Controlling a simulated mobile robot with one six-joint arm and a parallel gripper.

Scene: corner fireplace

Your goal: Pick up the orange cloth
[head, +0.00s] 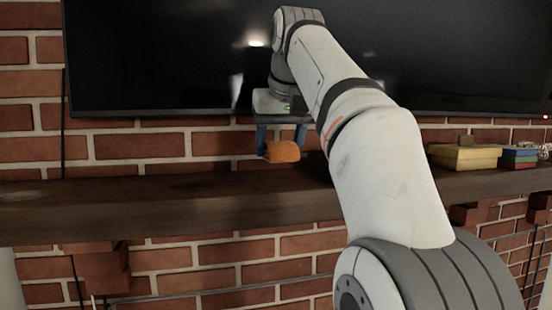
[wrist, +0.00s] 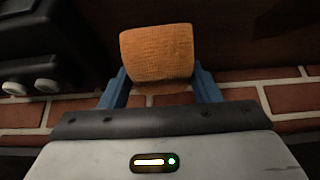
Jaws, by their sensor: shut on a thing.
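The orange cloth (head: 282,151) is a small folded or rolled bundle. In the head view it sits between the blue fingers of my gripper (head: 281,146), just above the dark wooden mantel. In the wrist view the cloth (wrist: 157,53) fills the space between the two blue fingers of my gripper (wrist: 162,84), its woven texture facing the camera. My gripper is shut on the cloth. The cloth appears raised off the mantel, though a small gap is hard to judge.
The dark wooden mantel (head: 170,207) runs across a brick wall. A large black screen (head: 165,60) hangs behind my arm. On the mantel at the right lie a yellow box (head: 465,157) and a stack of colored books (head: 519,158). The mantel's left part is clear.

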